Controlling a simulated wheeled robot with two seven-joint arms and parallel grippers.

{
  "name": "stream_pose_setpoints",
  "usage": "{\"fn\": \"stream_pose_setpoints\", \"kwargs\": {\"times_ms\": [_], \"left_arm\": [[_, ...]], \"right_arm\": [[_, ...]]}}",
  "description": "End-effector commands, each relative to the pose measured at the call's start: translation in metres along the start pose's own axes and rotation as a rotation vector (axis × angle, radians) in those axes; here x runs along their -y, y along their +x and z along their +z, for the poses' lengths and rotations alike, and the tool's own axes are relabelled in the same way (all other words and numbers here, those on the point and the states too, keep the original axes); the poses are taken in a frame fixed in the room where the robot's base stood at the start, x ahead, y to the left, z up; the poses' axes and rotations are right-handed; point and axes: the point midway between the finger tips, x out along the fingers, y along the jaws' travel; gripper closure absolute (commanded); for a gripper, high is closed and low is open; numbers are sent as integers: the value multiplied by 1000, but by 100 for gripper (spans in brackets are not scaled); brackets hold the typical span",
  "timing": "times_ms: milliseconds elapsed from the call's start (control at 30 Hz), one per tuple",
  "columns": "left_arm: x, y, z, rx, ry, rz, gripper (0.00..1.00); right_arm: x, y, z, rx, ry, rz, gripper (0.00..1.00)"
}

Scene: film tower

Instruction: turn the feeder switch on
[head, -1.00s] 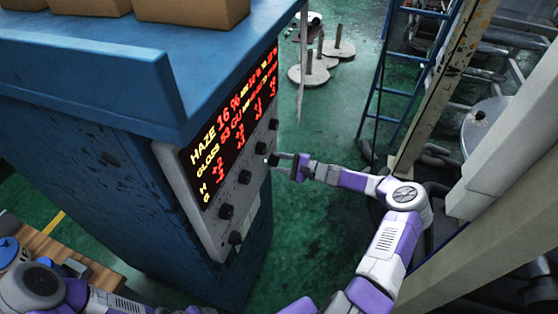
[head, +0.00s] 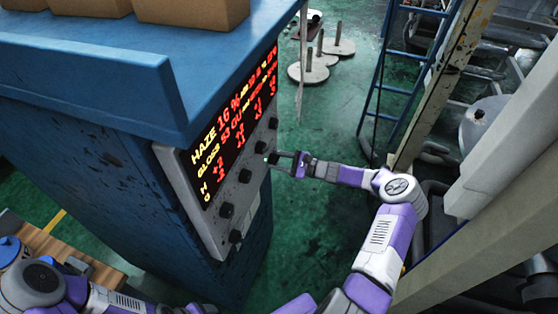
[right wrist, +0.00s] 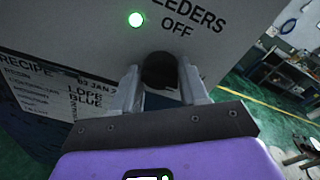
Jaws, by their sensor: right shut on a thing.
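The feeder switch is a round black knob (right wrist: 159,70) on the grey panel side, under printed text ending in "EEDERS" and "OFF". A green light (right wrist: 135,19) glows beside that text. My right gripper (right wrist: 160,84) is shut on the knob, one finger on each side of it. In the head view my right gripper (head: 284,158) is at the right-hand side of the control box, where the knob is mostly hidden by the fingers. My left arm shows at the lower left of the head view, but its gripper is out of the picture.
The grey control box (head: 233,231) has a lit display (head: 230,130) and several black knobs on its front. It is fixed to a blue cabinet (head: 80,170). A recipe sheet (right wrist: 40,95) is below the switch. A blue ladder (head: 385,112) and beige post (head: 440,85) stand right.

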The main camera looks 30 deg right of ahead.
Motion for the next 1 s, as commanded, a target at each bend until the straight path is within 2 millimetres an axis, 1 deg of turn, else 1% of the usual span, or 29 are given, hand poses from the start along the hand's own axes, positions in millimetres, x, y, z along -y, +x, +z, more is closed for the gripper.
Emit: {"fn": "stream_pose_setpoints", "kwargs": {"times_ms": [133, 167, 300, 567, 667, 767, 900, 1000], "left_arm": [[0, 0, 0, 0, 0, 0, 33], [0, 0, 0, 0, 0, 0, 33], [0, 0, 0, 0, 0, 0, 33], [0, 0, 0, 0, 0, 0, 33], [0, 0, 0, 0, 0, 0, 33], [0, 1, 0, 0, 0, 0, 33], [1, 2, 0, 0, 0, 0, 33], [1, 3, 0, 0, 0, 0, 33]], "right_arm": [[0, 1, 1, 3, 1, 0, 87], [0, 1, 1, 3, 1, 0, 53], [0, 0, 1, 3, 0, 0, 32], [0, 0, 0, 1, -1, 0, 32], [0, -6, 0, -1, -1, -1, 32], [1, -21, -1, -2, -2, -2, 32], [0, -46, -1, -3, -1, -2, 32], [0, -60, 0, -1, -1, -2, 32]]}}
